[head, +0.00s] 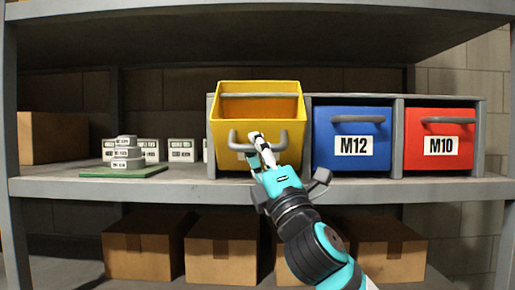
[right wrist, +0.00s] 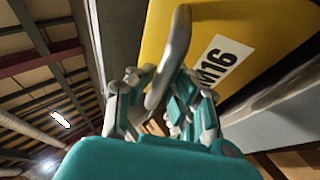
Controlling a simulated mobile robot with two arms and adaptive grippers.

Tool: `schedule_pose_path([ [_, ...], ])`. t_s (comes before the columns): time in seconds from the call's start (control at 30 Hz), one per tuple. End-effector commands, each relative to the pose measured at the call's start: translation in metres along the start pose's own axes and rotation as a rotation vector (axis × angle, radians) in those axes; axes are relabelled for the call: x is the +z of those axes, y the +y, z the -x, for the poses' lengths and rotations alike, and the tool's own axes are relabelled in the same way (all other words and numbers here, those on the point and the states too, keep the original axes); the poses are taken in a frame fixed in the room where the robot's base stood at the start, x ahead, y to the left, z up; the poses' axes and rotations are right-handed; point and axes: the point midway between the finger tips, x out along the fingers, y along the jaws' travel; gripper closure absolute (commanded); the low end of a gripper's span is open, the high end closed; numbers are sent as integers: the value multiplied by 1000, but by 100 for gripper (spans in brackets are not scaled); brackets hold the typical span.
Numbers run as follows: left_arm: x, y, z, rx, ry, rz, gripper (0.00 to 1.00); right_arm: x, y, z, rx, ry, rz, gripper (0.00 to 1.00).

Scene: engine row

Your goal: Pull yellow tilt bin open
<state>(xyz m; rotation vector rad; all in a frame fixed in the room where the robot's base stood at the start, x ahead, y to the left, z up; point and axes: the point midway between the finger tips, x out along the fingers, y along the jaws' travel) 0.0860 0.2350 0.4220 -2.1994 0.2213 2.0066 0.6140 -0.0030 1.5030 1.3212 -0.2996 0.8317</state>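The yellow tilt bin (head: 222,138) is at the left of a row of bins on the shelf. It leans out at the top, and its open mouth shows. Its grey handle (head: 238,141) runs across the front, and the handle also shows in the right wrist view (right wrist: 181,38) beside an M16 label. My right gripper (head: 258,141) is at the handle. In the right wrist view, its fingers (right wrist: 158,90) lie on both sides of the handle and look closed on it. The label is mostly hidden in the head view. My left gripper is out of view.
A blue M12 bin (head: 325,150) and a red M10 bin (head: 418,152) stand upright to the right. A green mat (head: 105,173) with stacked tins (head: 127,153) lies to the left. White boxes (head: 182,150) stand behind. Cardboard boxes (head: 222,248) sit below the shelf (head: 60,188).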

Motion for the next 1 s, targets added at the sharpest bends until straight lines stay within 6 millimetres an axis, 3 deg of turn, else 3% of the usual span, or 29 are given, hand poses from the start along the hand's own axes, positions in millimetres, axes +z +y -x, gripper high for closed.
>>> schedule_pose_path([
  [0.17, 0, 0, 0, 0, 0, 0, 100, 0, 0, 0, 0, 0, 2, 62],
  [0.53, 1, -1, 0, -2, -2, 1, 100, 0, 0, 9, 0, -1, 3, 62],
  [1.0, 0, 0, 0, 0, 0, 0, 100, 0, -1, 100, -1, 1, 2, 62],
])
